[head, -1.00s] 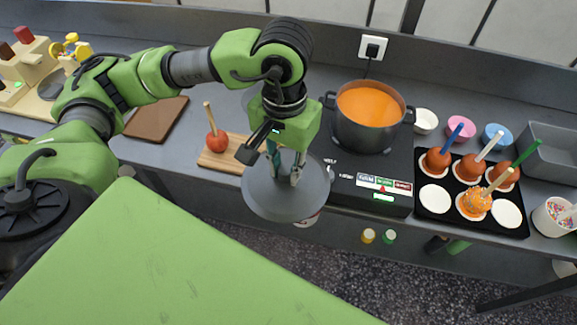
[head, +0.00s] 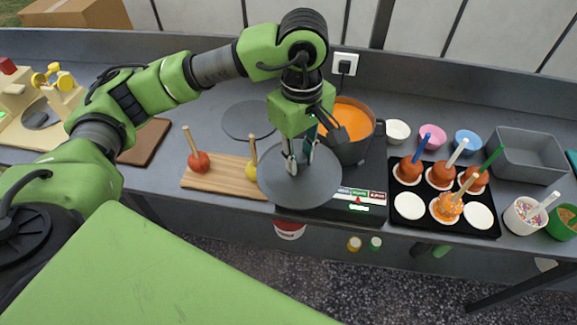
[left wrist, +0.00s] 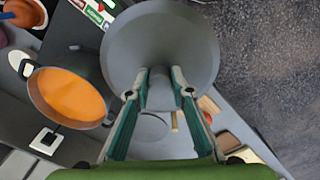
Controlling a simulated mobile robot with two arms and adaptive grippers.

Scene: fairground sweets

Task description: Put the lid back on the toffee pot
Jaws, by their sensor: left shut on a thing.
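My left gripper (head: 300,162) is shut on the knob of a flat grey round lid (head: 298,187). The lid hangs roughly level in front of the hob's left front part, apart from the pot. In the left wrist view the fingers (left wrist: 162,88) grip the knob, and the lid (left wrist: 160,40) spreads beyond them. The dark toffee pot (head: 352,152) is open on the black hob, full of orange toffee (head: 347,112). My gripper hides its left part in the head view. The pot (left wrist: 45,108) shows at the left of the wrist view. My right gripper is not in view.
A wooden board (head: 215,178) with apples on sticks is left of the hob. A grey round disc (head: 248,120) lies behind it. Right of the hob are a black tray (head: 403,227) of toffee apples, small bowls (head: 432,137) and a grey bin (head: 528,150).

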